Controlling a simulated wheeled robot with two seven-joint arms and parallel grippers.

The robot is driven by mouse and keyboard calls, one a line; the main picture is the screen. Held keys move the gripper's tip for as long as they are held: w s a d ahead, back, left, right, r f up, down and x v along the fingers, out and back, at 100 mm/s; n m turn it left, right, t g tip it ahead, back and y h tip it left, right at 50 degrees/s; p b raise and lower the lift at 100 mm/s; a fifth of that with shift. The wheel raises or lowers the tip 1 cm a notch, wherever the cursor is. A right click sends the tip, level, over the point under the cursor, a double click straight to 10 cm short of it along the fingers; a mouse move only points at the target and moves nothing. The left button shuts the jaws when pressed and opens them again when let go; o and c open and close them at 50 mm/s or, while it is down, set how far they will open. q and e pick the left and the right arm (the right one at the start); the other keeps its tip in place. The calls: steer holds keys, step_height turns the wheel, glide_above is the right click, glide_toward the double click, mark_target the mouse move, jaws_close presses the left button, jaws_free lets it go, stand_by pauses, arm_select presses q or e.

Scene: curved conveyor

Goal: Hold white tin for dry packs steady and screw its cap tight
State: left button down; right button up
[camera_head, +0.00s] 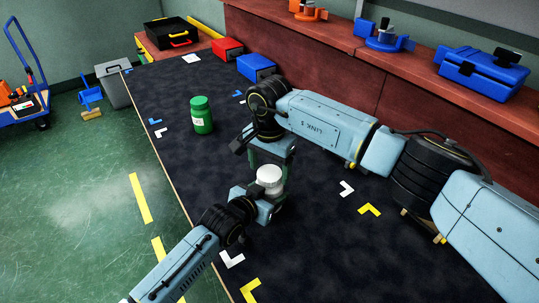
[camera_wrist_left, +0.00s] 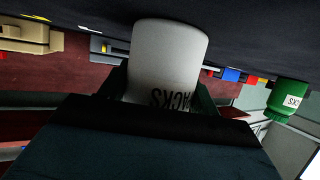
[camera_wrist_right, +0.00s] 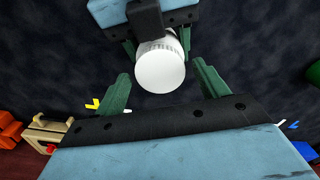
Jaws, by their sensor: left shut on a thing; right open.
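The white tin (camera_head: 268,187) stands upright on the dark table, with a white cap (camera_head: 269,174) on top. Its label, partly reading "ACKS", shows upside down in the left wrist view (camera_wrist_left: 165,70). My left gripper (camera_head: 270,203) is shut around the tin's body from the front left. My right gripper (camera_head: 272,160) is above the tin, pointing down. In the right wrist view its green fingers (camera_wrist_right: 162,88) are spread wide, with the round cap (camera_wrist_right: 160,68) between and beyond them, apart from both fingers.
A green tin (camera_head: 202,115) with a label stands farther back on the table. A red box (camera_head: 228,49) and a blue box (camera_head: 256,67) sit at the back edge. White, yellow and blue corner marks lie on the dark top. Much of the table's left is clear.

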steer(key=shift+f, duration=0.35)
steer(key=shift+c, duration=0.3)
steer(key=c, duration=0.9)
steer(key=m, duration=0.4)
steer(key=shift+m, duration=0.4)
steer(key=shift+c, duration=0.2)
steer(key=m, duration=0.5)
steer(key=o, duration=1.1)
steer(key=shift+r, duration=0.1)
